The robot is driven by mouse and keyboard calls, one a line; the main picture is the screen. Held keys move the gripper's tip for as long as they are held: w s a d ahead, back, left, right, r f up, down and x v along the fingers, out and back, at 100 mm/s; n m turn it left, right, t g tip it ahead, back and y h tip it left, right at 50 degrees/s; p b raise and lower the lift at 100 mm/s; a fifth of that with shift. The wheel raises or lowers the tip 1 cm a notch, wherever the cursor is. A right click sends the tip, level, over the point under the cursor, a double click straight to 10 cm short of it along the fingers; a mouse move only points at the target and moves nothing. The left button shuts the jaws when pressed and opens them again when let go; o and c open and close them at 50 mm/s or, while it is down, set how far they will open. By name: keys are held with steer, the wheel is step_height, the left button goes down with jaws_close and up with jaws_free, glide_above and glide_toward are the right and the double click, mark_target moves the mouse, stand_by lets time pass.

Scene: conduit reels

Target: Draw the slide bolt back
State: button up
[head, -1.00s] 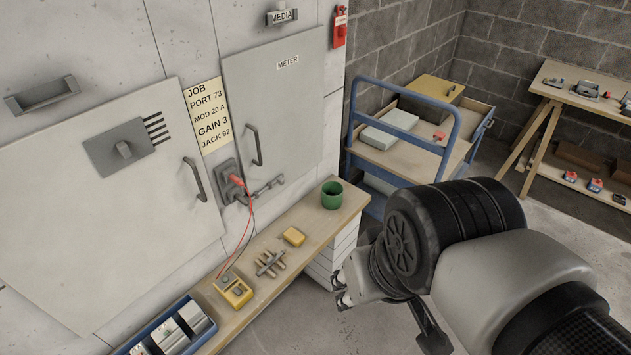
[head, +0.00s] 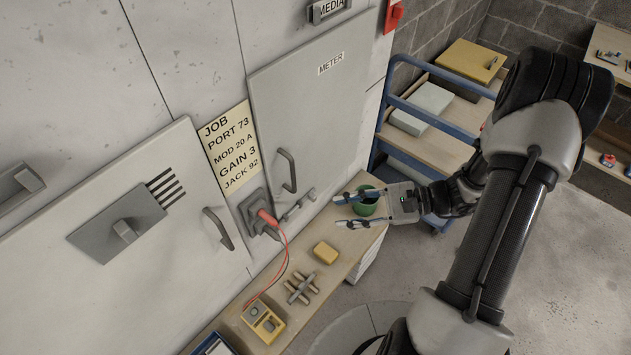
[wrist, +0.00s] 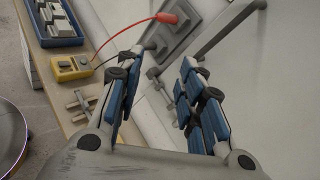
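The slide bolt (head: 292,212) is a small grey metal bar with a knob, low on the wall at the bottom edge of the METER door (head: 318,110). My gripper (head: 338,211) is open and empty, pointing left at the bolt, with its fingers apart in front of the green cup. A gap shows between the fingertips and the bolt in the head view. In the wrist view the bolt (wrist: 158,82) appears partly between my two blue-padded fingers, its right part hidden by a finger. I cannot tell its exact travel position.
A grey socket (head: 255,213) with a red plug and cable sits left of the bolt. The bench below holds a yellow meter (head: 263,322), a grey cross-shaped part (head: 301,288), a yellow block (head: 326,252) and a green cup (head: 366,206). A blue trolley (head: 430,105) stands behind my arm.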

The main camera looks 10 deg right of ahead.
steer(key=w+d+f+m+t, duration=0.1)
steer(key=d+f+m+t, duration=0.2)
steer(key=f+m+t, duration=0.25)
steer(key=m+t+h+p, duration=0.1)
steer(key=m+t+h, duration=0.3)
steer(key=m+t, duration=0.25)
glide_toward(316, 198)
steer(key=shift+g, duration=0.5)
steer(key=x, duration=0.3)
steer(key=b+x, duration=0.1)
steer(key=x, duration=0.1)
steer(key=r+b+x, duration=0.1)
steer(key=x, duration=0.2)
steer(key=shift+w+a, duration=0.15)
steer(key=shift+w, duration=0.2)
steer(key=shift+r, duration=0.1)
jaws_close()
